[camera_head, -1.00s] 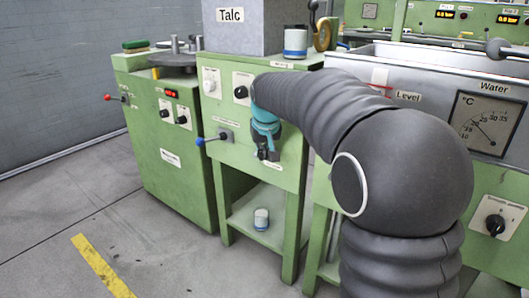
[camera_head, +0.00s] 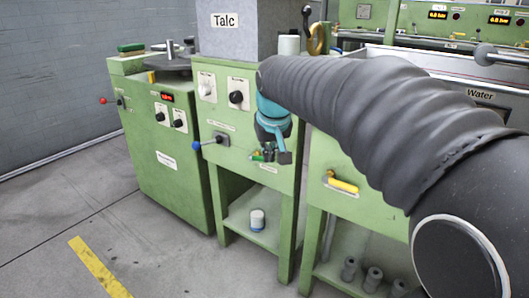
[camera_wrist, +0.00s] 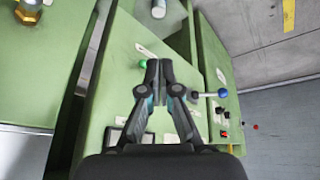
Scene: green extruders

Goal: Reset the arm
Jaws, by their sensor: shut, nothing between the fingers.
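My gripper (camera_head: 270,154) hangs in front of the green Talc machine (camera_head: 283,172) in the head view, below its dials. In the wrist view my gripper (camera_wrist: 158,66) has its two black fingertips together, with nothing between them. Its fingers cover part of the green panel behind. My arm, in a dark grey ribbed sleeve, reaches in from the right of the head view and hides part of the machines there.
A blue-knobbed lever (camera_head: 211,143) sticks out left of my gripper. A white container (camera_head: 257,219) stands on the low shelf. A yellow handle (camera_head: 343,185) and several grey cylinders (camera_head: 372,279) are at right. Floor (camera_head: 170,262) at the lower left is clear.

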